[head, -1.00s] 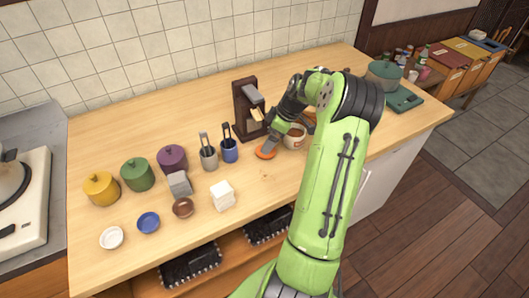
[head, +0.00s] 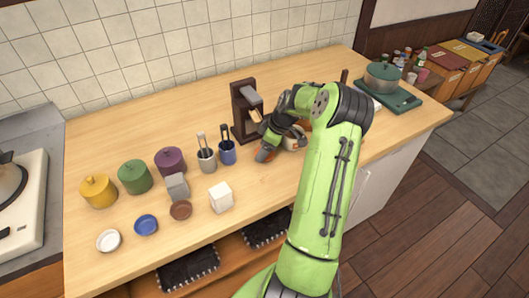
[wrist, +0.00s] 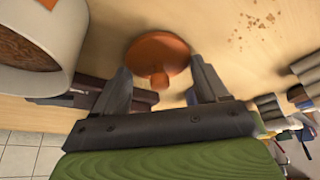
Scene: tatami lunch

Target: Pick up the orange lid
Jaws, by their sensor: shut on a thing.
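The orange lid (wrist: 158,52) is a round disc with a small knob, seen between my fingers in the wrist view. In the head view only a bit of its orange edge (head: 263,156) shows under my gripper (head: 269,147). My gripper (wrist: 163,77) is shut on the lid, with one finger on each side. Whether the lid touches the counter is hard to tell. A pale open pot (wrist: 74,50) with brown contents stands beside my gripper. It is mostly hidden behind my arm in the head view.
A dark wooden stand (head: 245,112) is close behind my gripper. Grey and blue utensil cups (head: 228,151) stand to its left. Farther left are purple, green and yellow lidded pots (head: 98,191), small bowls (head: 146,225) and a white block (head: 221,197).

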